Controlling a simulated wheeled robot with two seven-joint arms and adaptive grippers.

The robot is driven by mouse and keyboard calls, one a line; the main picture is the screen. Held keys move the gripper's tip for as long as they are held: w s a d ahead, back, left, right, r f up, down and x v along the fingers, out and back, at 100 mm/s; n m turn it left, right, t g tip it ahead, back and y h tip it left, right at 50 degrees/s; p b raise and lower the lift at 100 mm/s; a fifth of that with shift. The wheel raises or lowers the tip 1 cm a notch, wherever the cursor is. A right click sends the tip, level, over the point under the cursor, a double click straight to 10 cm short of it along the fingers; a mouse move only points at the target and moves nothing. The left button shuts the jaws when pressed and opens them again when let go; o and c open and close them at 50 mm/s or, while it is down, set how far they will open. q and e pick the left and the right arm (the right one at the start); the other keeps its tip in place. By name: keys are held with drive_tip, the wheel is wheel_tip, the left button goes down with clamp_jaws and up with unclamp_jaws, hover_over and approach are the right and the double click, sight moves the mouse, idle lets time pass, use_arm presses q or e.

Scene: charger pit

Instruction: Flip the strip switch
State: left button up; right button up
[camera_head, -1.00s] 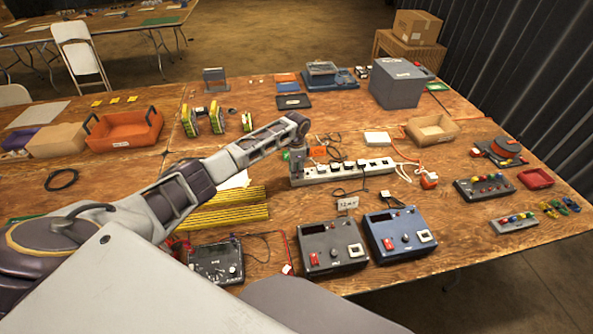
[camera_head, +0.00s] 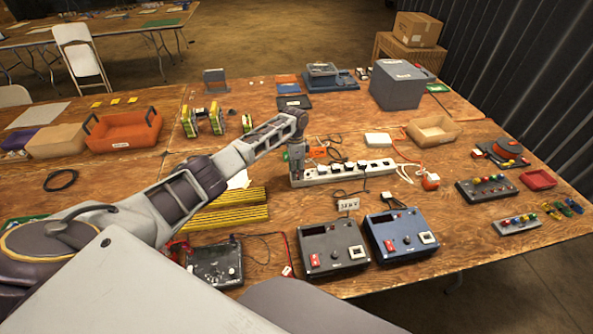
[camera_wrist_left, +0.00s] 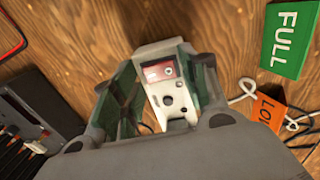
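The white power strip (camera_head: 345,172) lies on the wooden table with several dark plugs along it. My left gripper (camera_head: 296,163) points down at the strip's left end. In the left wrist view, a white end piece with a red switch (camera_wrist_left: 160,72) shows between the two fingers of my left gripper (camera_wrist_left: 165,98). The fingers stand apart, one on each side, and hold nothing that I can make out. Contact with the switch cannot be told. My right gripper is not in view.
An orange tag (camera_wrist_left: 270,108) on a white cord and a green FULL card (camera_wrist_left: 289,39) lie close by. A grey charger (camera_head: 332,247) and a blue charger (camera_head: 400,234) stand in front of the strip.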

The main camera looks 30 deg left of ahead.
use_arm(q)
drive_tip(key=shift+o, duration=0.3)
wheel_tip(320, 180, up, 12)
drive_tip(key=w+a, duration=0.1)
drive_tip(key=shift+w, duration=0.15)
idle(0.6)
drive_tip(key=shift+f, duration=0.15)
idle(0.4)
